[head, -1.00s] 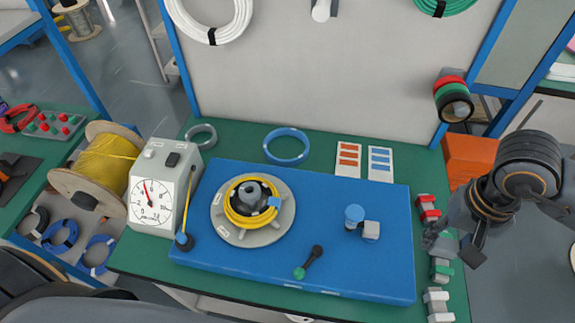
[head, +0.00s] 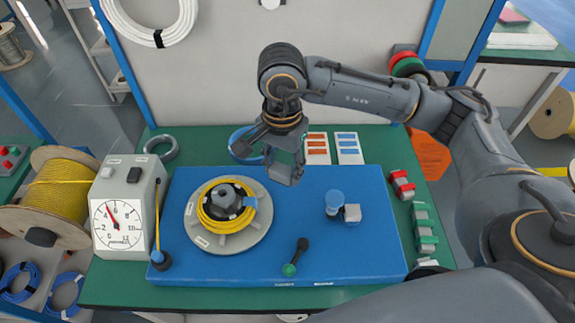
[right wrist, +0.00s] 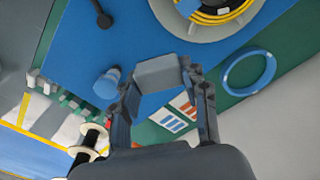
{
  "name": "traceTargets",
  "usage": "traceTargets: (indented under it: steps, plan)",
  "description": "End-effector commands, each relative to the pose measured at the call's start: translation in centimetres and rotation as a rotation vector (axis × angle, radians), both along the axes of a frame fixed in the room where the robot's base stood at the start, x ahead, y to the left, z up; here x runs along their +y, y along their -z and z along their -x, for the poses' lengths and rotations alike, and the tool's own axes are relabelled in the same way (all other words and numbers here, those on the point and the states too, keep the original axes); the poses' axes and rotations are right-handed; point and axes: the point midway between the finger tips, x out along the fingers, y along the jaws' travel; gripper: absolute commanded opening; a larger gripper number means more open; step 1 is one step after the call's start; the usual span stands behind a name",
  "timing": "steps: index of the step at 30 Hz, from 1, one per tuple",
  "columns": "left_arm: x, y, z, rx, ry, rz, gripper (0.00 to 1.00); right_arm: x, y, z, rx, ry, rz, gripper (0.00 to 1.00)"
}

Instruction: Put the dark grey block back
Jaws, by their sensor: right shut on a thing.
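My right gripper (head: 284,160) hangs above the back of the blue board (head: 370,255), right of the cable reel. It is shut on a dark grey block (right wrist: 160,74), which shows between the fingertips in the right wrist view; in the head view the block (head: 285,172) is partly covered by the fingers. The block is in the air, clear of the board. The grey round reel plate (head: 250,245) carries a yellow cable coil (head: 207,214) around a dark hub (head: 223,196). My left gripper is not in view.
A green-knobbed lever (head: 296,257) lies in front. The dial gauge (head: 117,225) is at left.

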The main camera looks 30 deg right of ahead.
Motion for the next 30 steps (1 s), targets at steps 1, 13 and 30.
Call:
traceTargets:
  steps: [1, 13, 30]
  plan:
    - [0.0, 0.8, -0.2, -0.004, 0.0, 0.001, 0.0, 0.1, 0.7, -0.6, 0.001, 0.109, -0.002, 0.17]
    - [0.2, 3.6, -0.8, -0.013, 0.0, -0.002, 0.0, 0.7, 2.5, -4.4, 0.002, 1.012, 0.0, 0.17]
    - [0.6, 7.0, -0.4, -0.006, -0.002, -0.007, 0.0, 1.4, 5.0, -7.9, 0.002, 2.115, 0.001, 0.17]
